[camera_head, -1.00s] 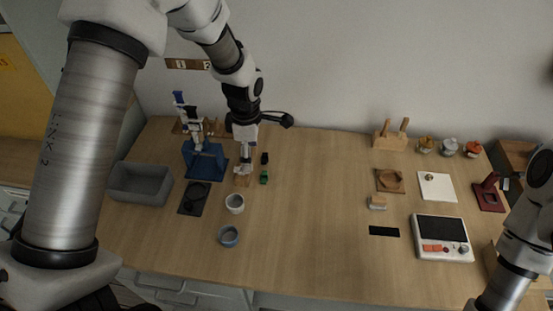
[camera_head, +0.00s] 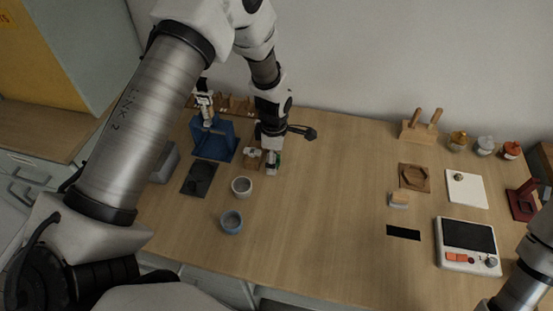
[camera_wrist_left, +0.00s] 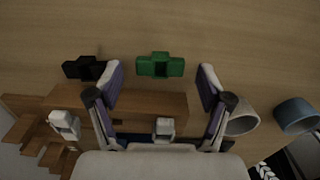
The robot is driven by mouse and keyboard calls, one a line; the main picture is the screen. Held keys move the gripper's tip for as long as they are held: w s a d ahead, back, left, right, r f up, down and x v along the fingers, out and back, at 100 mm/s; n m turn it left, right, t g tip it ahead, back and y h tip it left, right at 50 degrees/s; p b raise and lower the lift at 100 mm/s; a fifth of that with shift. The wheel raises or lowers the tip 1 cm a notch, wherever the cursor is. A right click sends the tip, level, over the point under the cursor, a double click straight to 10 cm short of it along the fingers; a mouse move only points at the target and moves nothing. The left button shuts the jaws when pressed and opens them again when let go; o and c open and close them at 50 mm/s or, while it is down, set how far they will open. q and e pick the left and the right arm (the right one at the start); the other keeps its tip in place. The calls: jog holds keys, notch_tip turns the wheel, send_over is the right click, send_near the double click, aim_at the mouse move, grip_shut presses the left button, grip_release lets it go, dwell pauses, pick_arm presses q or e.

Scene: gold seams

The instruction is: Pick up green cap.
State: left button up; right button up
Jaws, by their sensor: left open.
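The green cap (camera_wrist_left: 160,65) lies on the wooden table. In the left wrist view it sits between and slightly beyond the tips of my left gripper (camera_wrist_left: 161,75), which is open and empty. In the head view my left gripper (camera_head: 266,160) is low over the table, and the green cap (camera_head: 278,157) shows as a small green patch beside its fingers, partly hidden. I cannot tell the exact height of the fingers above the table. My right arm shows at the right edge of the head view; its gripper is out of view.
A black cap-like piece (camera_wrist_left: 84,68) lies left of the green one in the wrist view, close to the left finger. A wooden block (camera_wrist_left: 150,105) is below the fingers. A white cup (camera_head: 242,186) and a blue-grey cup (camera_head: 231,222) stand nearby. The table's middle is clear.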

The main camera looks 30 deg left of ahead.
pick_arm(q)
jog(key=c, duration=0.8)
jog(key=shift+c, duration=0.2)
jog(key=shift+r, duration=0.1)
